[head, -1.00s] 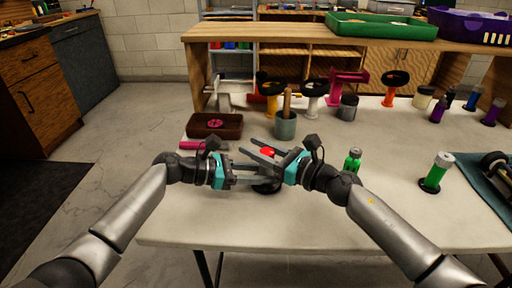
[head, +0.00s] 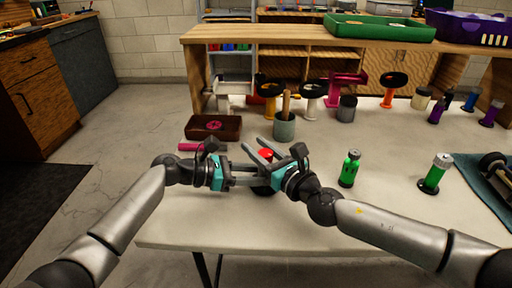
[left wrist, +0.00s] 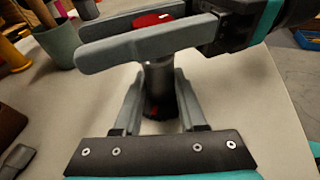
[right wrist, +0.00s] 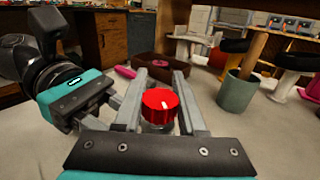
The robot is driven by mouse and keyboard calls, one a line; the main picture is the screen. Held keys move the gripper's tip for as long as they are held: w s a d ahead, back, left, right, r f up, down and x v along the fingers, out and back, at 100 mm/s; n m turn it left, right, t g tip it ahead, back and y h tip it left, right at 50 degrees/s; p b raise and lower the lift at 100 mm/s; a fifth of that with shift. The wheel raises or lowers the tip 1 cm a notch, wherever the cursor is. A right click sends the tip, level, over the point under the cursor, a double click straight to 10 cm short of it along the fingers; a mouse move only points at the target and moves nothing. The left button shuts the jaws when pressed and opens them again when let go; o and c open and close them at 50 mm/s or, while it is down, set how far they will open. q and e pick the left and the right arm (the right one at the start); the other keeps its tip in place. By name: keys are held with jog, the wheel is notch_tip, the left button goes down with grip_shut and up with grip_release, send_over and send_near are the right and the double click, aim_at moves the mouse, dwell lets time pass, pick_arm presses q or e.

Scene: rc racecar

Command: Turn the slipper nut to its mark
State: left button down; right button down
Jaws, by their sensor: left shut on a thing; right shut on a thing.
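The red slipper nut (right wrist: 160,104), with a short white line on its top, sits on top of a dark upright cylinder (left wrist: 158,88). The nut also shows in the head view (head: 265,154). My left gripper (head: 258,179) is shut on the cylinder's body, with one finger on each side in the left wrist view (left wrist: 157,105). My right gripper (head: 262,149) is shut on the nut, its fingers on both sides of it in the right wrist view (right wrist: 159,108). The fingers hide part of the nut's sides. I cannot make out the target mark.
A brown tray (head: 228,136) and a pink bar (head: 189,147) lie behind left. A grey-green cup (head: 285,130) holding a wooden handle stands just behind the grippers. A green bottle (head: 349,170) and a green, white-capped cylinder (head: 434,175) stand right. Bare table lies in front.

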jog(key=m+t+h, duration=0.1)
jog(key=h, duration=0.1)
jog(key=m+t+h, duration=0.1)
jog(key=m+h, duration=0.1)
jog(key=m+t+h, duration=0.1)
jog(key=h, duration=0.1)
jog(key=shift+w+d+m+h, duration=0.2)
jog(key=shift+d+m+h, duration=0.1)
jog(key=shift+d+m, duration=0.1)
jog(key=m+h, duration=0.1)
jog(key=h, duration=0.1)
jog(key=d+m+h, duration=0.1)
jog(key=m+h, duration=0.2)
jog(key=h, duration=0.2)
jog(key=shift+w+d+m+t, duration=0.15)
jog(key=shift+d+m+t, duration=0.1)
jog(key=shift+m+t, duration=0.05)
jog(key=shift+d+h, duration=0.15)
jog(key=shift+h, duration=0.25)
jog(key=shift+c, duration=2.3)
grip_release()
jog(key=s, duration=0.4)
jog(key=s+a, duration=0.1)
jog(key=s, duration=0.3)
jog(key=s+a, duration=0.1)
jog(key=s, duration=0.3)
jog(key=shift+a, duration=0.1)
